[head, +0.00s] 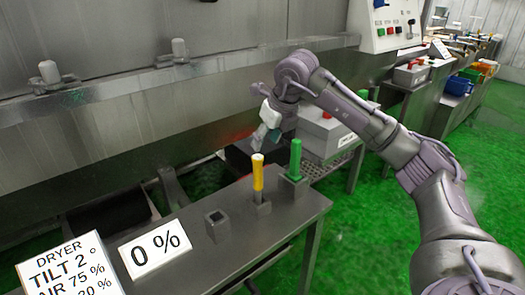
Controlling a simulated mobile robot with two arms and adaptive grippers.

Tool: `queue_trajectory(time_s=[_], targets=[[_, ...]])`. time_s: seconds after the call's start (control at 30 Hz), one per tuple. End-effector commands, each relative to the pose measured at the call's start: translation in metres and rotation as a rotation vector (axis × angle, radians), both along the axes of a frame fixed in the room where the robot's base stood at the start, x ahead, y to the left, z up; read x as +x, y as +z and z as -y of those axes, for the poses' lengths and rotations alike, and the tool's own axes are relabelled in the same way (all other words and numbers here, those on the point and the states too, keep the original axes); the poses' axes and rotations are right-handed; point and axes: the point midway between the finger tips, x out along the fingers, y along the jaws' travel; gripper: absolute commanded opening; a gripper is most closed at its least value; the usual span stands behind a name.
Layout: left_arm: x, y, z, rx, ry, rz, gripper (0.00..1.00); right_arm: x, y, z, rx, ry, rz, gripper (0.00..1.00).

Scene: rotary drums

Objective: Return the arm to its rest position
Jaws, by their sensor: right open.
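My right arm comes in from the lower right and reaches up over the far end of the metal table. My right gripper (265,120) is open, points down and appears empty. In the picture it is just above the yellow-handled lever (258,172) and left of the green-handled lever (295,158). It looks apart from both, though its distance behind them is hard to judge. My left gripper is not in view.
A metal table (225,260) carries the levers, a small empty socket block (216,224), a "0 %" sign (155,250) and a dryer sign (70,272). A steel machine wall (130,115) runs behind. A control panel (388,25) stands at the back. Green floor (365,250) lies right.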

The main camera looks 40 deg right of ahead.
Motion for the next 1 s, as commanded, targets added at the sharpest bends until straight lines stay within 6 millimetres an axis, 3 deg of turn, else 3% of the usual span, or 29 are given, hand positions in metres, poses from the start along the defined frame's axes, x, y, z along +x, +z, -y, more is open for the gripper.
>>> queue_trajectory(time_s=[0.73,0.87,0.97,1.0], targets=[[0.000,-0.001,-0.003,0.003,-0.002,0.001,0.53,-0.002,0.005,-0.004,0.008,0.011,0.002,0.51],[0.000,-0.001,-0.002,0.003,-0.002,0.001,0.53,0.004,-0.010,-0.043,0.098,0.099,0.030,0.51],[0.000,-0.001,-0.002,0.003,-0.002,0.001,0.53,0.007,-0.025,-0.104,0.261,0.222,0.074,0.51],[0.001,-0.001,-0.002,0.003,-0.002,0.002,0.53,0.005,-0.030,-0.134,0.352,0.274,0.097,0.51]])
